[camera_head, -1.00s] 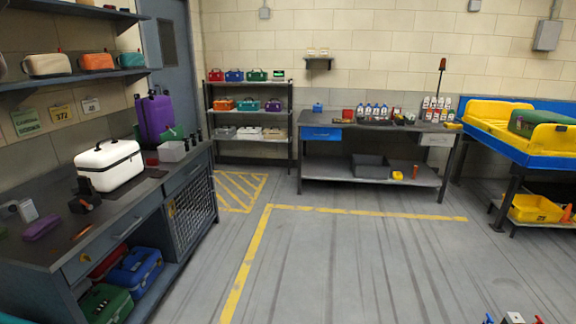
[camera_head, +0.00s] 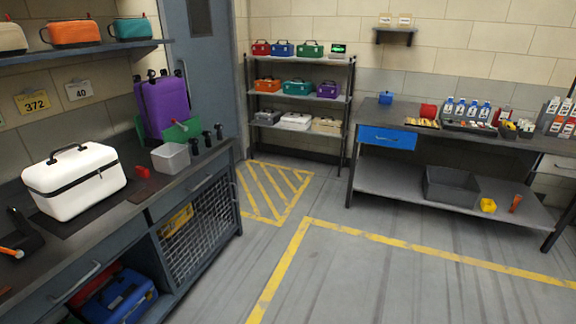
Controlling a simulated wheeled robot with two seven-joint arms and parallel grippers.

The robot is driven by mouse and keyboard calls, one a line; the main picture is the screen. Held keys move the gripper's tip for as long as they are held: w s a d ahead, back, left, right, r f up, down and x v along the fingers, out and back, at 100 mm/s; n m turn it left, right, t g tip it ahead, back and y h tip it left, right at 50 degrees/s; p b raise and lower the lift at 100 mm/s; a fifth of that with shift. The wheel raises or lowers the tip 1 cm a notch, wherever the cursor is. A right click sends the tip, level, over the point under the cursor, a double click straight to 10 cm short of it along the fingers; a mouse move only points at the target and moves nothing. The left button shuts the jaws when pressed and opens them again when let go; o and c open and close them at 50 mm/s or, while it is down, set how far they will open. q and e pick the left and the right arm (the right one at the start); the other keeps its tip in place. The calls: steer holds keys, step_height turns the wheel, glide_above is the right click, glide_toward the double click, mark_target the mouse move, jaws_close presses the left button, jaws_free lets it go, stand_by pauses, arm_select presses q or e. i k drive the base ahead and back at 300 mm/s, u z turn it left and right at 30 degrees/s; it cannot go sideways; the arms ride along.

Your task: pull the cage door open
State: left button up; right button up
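The cage door (camera_head: 205,237) is a metal mesh panel in the front of the left workbench, below a drawer. It looks shut. A yellow item (camera_head: 176,221) shows behind the mesh at its upper left. Neither of my grippers is in the head view, so their state is hidden.
The dark workbench (camera_head: 112,211) carries a white case (camera_head: 75,188), a grey bin (camera_head: 171,158) and a purple suitcase (camera_head: 165,106). A blue case (camera_head: 117,298) sits on its open lower shelf. Shelves (camera_head: 297,100) and another bench (camera_head: 455,200) stand at the back. Floor before the cage is clear.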

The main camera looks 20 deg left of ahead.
mark_target(175, 290)
steer(key=u, duration=0.5)
steer(key=i, duration=1.4)
steer(key=z, duration=0.75)
steer(key=i, duration=1.35)
steer(key=u, duration=0.8)
steer(key=i, duration=0.85)
steer(key=u, duration=0.55)
